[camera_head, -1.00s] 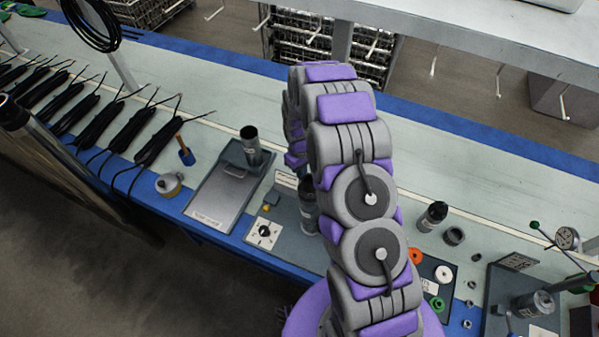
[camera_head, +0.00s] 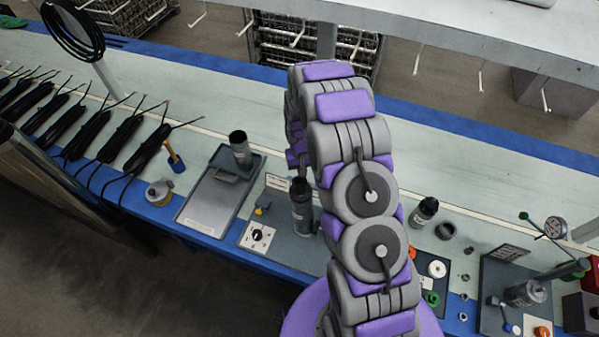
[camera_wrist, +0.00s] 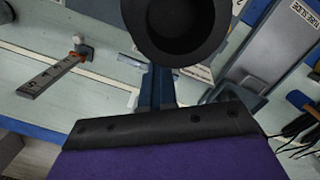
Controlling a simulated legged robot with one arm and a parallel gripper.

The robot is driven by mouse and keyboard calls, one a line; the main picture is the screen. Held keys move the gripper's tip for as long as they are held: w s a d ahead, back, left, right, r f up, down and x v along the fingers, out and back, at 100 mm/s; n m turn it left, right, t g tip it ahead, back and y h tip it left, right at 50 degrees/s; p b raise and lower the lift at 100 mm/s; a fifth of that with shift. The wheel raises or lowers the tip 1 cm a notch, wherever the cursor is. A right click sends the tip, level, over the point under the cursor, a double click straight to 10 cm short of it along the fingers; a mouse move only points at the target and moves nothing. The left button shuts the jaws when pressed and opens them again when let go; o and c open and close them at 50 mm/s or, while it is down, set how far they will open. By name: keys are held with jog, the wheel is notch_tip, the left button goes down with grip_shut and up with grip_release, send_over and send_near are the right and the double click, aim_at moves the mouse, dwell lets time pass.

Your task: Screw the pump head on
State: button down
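In the wrist view, a dark round open-ended part (camera_wrist: 175,25) is close to the camera at the top; it looks like a pump head or tube mouth. My gripper (camera_wrist: 160,122) shows as a black edge on a purple body below it. A narrow blue piece lies between them. I cannot tell whether my gripper holds the part. In the head view, my arm hides the gripper. A dark-topped grey tube (camera_head: 302,208) stands upright just left of my arm. Another dark-topped tube (camera_head: 424,212) stands right of it.
A grey tray (camera_head: 215,200) with an upright tube (camera_head: 240,150) lies to the left, near a white dial plate (camera_head: 258,236). Black cables (camera_head: 62,135) lie further left. A fixture with a gauge (camera_head: 555,227) is at the right. The bench's far middle strip is clear.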

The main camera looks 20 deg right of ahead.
jog(key=d+m, duration=0.1)
jog(key=s+m, duration=0.1)
jog(key=m, duration=0.1)
jog(key=shift+d, duration=0.35)
jog(key=c, duration=1.7)
grip_release()
